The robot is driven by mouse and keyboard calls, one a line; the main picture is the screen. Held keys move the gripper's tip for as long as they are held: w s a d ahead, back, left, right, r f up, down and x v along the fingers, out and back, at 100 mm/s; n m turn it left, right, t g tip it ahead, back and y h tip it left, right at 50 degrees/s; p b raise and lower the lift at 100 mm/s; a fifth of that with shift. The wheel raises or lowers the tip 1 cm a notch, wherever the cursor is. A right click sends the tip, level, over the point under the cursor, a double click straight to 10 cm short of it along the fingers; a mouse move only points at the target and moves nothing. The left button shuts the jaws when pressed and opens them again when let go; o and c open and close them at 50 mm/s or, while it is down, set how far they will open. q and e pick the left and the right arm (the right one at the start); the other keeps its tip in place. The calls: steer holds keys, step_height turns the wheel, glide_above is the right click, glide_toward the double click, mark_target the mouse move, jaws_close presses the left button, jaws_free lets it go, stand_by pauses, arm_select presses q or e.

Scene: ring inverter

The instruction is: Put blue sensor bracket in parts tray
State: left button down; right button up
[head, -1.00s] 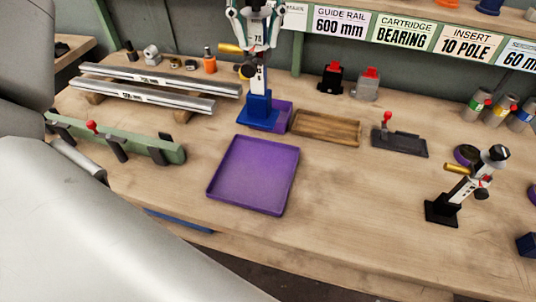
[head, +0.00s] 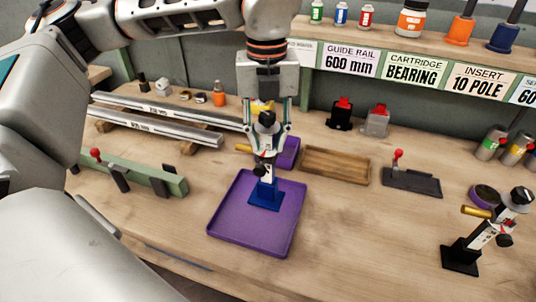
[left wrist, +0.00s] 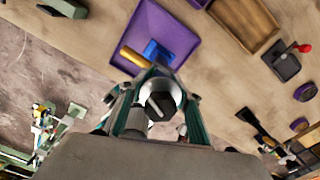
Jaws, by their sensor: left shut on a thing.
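The blue sensor bracket has a blue base (head: 265,195), a white post, a gold lever and a black knob. My left gripper (head: 267,150) is shut on its upper part and holds it upright over the back part of the large purple tray (head: 228,222). Whether the base touches the tray floor, I cannot tell. In the left wrist view, the blue base (left wrist: 157,52) shows beyond the fingers, against the purple tray (left wrist: 148,22). The black knob is between my fingers (left wrist: 158,108) there. My right gripper is not in view.
A wooden tray (head: 335,166) and a smaller purple container (head: 288,152) stand behind the large tray. A similar bracket with a black base (head: 460,261) is at right. Metal rails (head: 160,120) and a green fixture (head: 150,178) lie at left. The bench between tray and black-based bracket is clear.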

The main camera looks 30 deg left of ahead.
mark_target(267, 114)
arm_select(q)
steer(key=shift+f, duration=2.1)
steer(key=shift+f+b, duration=0.15)
steer(key=shift+b, duration=0.15)
steer(key=c, duration=1.4)
jaws_free()
steer(key=shift+c, duration=0.2)
step_height(267, 114, up, 12)
steer(key=shift+r+p, duration=0.15)
steer(key=shift+p, duration=0.6)
